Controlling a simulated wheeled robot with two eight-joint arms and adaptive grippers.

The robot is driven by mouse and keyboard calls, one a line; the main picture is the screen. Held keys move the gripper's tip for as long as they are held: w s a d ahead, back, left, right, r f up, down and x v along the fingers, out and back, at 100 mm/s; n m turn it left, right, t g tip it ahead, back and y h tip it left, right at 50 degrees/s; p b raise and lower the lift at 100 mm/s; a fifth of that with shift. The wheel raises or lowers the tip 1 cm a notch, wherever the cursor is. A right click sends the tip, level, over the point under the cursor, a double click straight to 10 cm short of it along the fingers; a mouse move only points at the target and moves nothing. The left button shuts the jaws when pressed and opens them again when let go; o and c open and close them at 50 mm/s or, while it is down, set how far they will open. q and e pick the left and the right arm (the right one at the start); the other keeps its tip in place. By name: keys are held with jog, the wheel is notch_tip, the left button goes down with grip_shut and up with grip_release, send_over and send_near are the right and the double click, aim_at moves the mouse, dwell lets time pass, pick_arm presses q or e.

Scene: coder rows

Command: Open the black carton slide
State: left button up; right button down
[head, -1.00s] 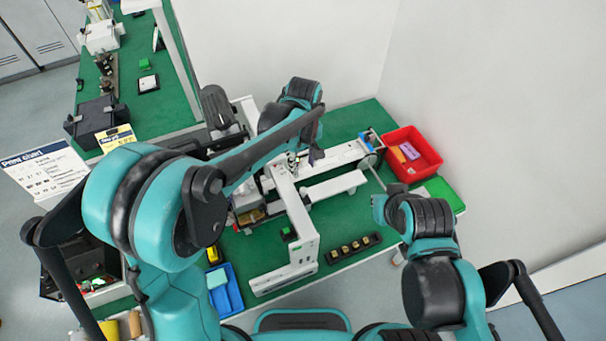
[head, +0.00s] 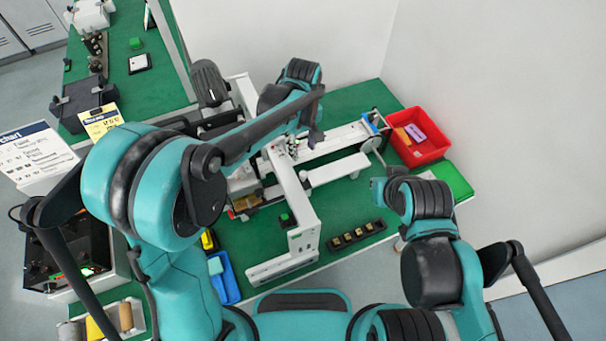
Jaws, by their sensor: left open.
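The coder machine (head: 292,195), with a white frame and arm, stands on the green table. A black ribbed slide-like part (head: 209,83) stands at its back left; I cannot tell for sure whether it is the black carton slide or how far open it is. My left gripper (head: 316,136) hangs, open, over the back part of the machine, near the white rail (head: 335,138). Its fingers are small and dark, and I see nothing held between them. My left forearm hides part of the machine. My right arm is bent at the right front, and its gripper does not show.
A red bin (head: 434,150) with small items and a green pad (head: 452,178) lie at the right. A black strip of brass-coloured pieces (head: 356,236) and a blue tray (head: 226,283) lie near the front edge. White walls close off the back and right.

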pick_arm(q)
jog(key=b, duration=0.4)
send_over(303, 173)
notch_tip(303, 173, down, 5)
jog(key=shift+r, duration=0.15)
notch_tip(303, 173, down, 8)
jog(key=shift+r+b, duration=0.2)
jog(key=shift+b, duration=0.75)
grip_shut()
